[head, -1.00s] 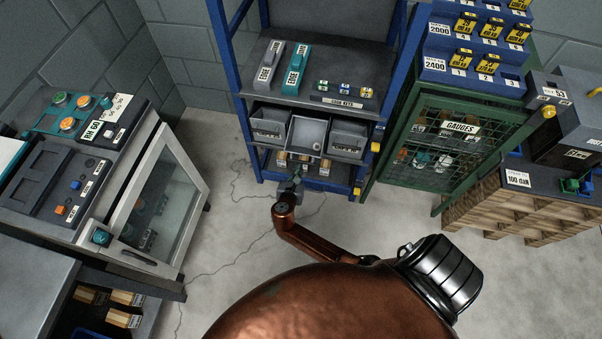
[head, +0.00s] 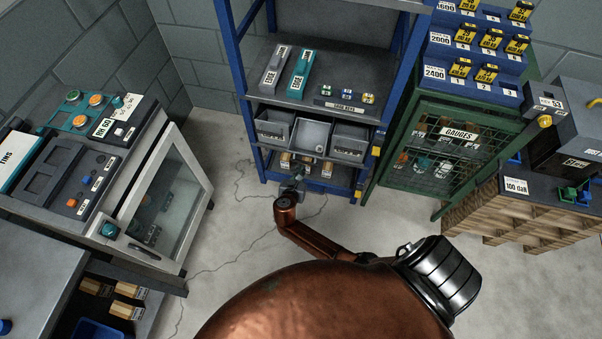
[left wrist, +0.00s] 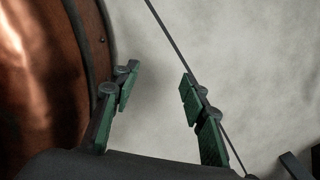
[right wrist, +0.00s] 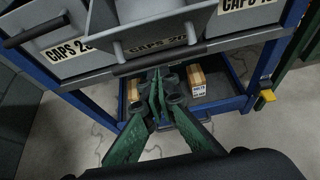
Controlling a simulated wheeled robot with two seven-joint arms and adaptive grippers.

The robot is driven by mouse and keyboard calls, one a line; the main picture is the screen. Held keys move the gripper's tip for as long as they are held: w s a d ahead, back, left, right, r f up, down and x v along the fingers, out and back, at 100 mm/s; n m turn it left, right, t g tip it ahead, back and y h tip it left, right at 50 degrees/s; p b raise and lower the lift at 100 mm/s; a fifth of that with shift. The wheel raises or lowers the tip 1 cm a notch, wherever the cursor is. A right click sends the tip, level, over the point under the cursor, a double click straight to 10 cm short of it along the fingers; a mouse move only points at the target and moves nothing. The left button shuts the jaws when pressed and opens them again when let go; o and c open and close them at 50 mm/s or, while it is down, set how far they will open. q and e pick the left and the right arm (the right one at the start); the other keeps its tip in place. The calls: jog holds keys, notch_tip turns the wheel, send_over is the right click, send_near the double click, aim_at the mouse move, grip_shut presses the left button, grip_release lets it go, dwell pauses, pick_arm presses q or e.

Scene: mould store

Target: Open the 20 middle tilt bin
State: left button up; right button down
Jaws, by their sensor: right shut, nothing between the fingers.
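The middle tilt bin (head: 312,133), grey, sits in the shelf's row of three bins. It is tilted forward, its inside showing between two more upright neighbours. In the right wrist view the bin (right wrist: 150,22) shows its open top and a front label reading CAPS 20, seen at a steep angle. My right gripper (head: 297,181) is just in front of and below this bin. In the right wrist view its fingers (right wrist: 158,82) are shut and empty, the tips close under the bin's front edge; contact cannot be told. My left gripper (left wrist: 158,88) is open and empty over bare floor.
The CAPS 25 bin (right wrist: 55,45) and another bin (right wrist: 245,20) flank it. Boxes stand on the shelf (right wrist: 228,104) below. The green gauges cabinet (head: 440,155) is to the right, a glass-doored cabinet (head: 160,205) to the left. Floor between is clear.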

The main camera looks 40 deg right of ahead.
pick_arm(q)
notch_tip(320, 180, up, 2)
jog(key=p, duration=0.2)
jog(key=shift+r+p, duration=0.15)
jog(key=shift+p, duration=0.2)
pick_arm(e)
jog(key=s+a+r, duration=0.1)
jog(key=s+a, duration=0.6)
jog(key=a, duration=0.1)
jog(key=shift+s+a+r, duration=0.2)
jog(key=shift+a+r, duration=0.05)
jog(key=shift+a, duration=0.15)
